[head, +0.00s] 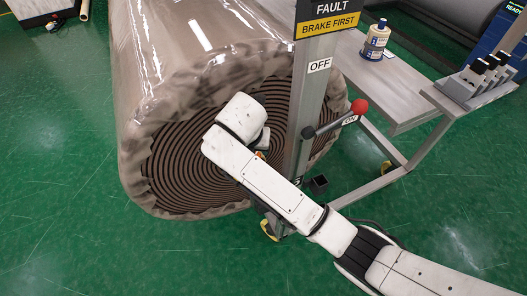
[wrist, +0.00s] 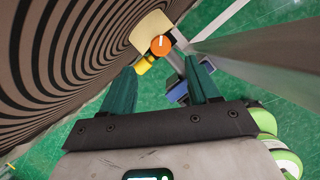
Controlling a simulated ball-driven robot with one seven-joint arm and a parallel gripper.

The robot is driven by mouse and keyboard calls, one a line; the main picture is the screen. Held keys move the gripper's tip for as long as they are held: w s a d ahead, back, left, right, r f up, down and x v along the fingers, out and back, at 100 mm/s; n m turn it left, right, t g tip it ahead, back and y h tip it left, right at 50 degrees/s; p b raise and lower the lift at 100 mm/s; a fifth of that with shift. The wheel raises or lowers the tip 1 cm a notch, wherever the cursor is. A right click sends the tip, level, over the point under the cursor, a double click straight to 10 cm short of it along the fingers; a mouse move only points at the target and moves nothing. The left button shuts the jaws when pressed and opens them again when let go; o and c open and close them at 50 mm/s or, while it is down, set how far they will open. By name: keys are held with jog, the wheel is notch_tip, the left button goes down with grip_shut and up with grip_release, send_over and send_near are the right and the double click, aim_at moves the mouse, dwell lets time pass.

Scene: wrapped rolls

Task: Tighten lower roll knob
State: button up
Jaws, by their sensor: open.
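The large wrapped roll (head: 190,180) stands at the centre left in the head view, its ringed brown end facing me. In the wrist view its striped end (wrist: 60,60) fills the left side. An orange knob (wrist: 160,45) with a white mark shows ahead of my gripper (wrist: 160,67), beside a yellow part and a cream block. My two green fingers are spread and empty. The knob appears between and just beyond the fingertips, with no contact visible. In the head view my white arm hides the fingers; a small orange spot shows beside it, too small to identify.
A grey post (head: 306,110) with a "FAULT / BRAKE FIRST" sign (head: 328,20) stands right of my arm. Its lever has a red ball (head: 359,107) by the "ON" label. A bench (head: 400,95) with a bottle (head: 375,40) is at right.

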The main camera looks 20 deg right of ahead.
jog(key=x, duration=0.9)
jog(key=shift+w+d+f, duration=0.1)
jog(key=shift+d+f, duration=0.05)
jog(key=shift+f, duration=0.1)
jog(key=shift+c, duration=0.2)
jog(key=c, duration=1)
